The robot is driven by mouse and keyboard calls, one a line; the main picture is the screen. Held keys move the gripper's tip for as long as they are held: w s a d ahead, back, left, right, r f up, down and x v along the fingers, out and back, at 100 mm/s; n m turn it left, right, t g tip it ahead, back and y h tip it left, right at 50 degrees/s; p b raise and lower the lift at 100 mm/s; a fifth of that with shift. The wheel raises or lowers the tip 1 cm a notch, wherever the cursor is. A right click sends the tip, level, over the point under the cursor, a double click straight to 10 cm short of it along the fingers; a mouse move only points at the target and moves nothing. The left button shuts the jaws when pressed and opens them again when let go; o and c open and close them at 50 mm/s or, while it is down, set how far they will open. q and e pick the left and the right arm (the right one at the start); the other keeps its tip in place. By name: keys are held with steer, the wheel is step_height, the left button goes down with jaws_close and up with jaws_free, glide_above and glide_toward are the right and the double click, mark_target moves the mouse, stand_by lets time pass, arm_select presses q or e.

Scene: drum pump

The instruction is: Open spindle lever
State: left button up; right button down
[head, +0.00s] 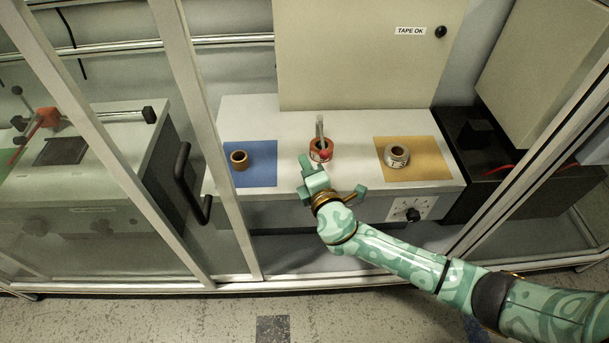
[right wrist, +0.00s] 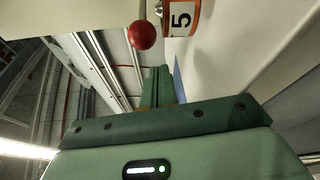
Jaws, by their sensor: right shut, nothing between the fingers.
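The spindle (head: 319,127) is a grey upright post in the middle of the white bench top, with an orange roll (head: 314,152) around its foot. A red ball knob (head: 325,155) shows at the front of the roll. In the right wrist view the red knob (right wrist: 142,36) hangs on a thin grey rod beside the orange roll marked 5 (right wrist: 181,18). My right gripper (head: 304,163) is just left of and in front of the roll; its fingers (right wrist: 157,86) are shut and empty, apart from the knob. My left gripper is in neither view.
A brown roll (head: 239,160) stands on a blue mat (head: 262,173) at left, a pale roll (head: 396,155) on a yellow mat (head: 426,148) at right. A dial (head: 412,213) is on the bench front. A framed door with a black handle (head: 190,180) stands left.

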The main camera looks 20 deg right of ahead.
steer(key=shift+s+d+r, duration=0.2)
steer(key=shift+d+r, duration=0.1)
steer(key=shift+d, duration=0.15)
steer(key=shift+s+d+r, duration=0.15)
steer(key=shift+d+r, duration=0.1)
steer(key=shift+d, duration=0.15)
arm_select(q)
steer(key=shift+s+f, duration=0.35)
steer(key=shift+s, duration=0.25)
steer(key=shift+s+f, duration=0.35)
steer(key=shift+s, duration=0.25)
arm_select(e)
steer(key=shift+s+d+f, duration=0.1)
steer(key=shift+d, duration=0.2)
steer(key=shift+d, duration=0.1)
steer(key=d, duration=0.2)
steer(key=s+d, duration=0.1)
steer(key=d, duration=0.2)
steer(key=shift+s+d+f+b, duration=0.1)
steer(key=shift+s+f+b, duration=0.1)
steer(key=shift+b, duration=0.2)
steer(key=shift+d+r, duration=0.15)
steer(key=shift+r, duration=0.05)
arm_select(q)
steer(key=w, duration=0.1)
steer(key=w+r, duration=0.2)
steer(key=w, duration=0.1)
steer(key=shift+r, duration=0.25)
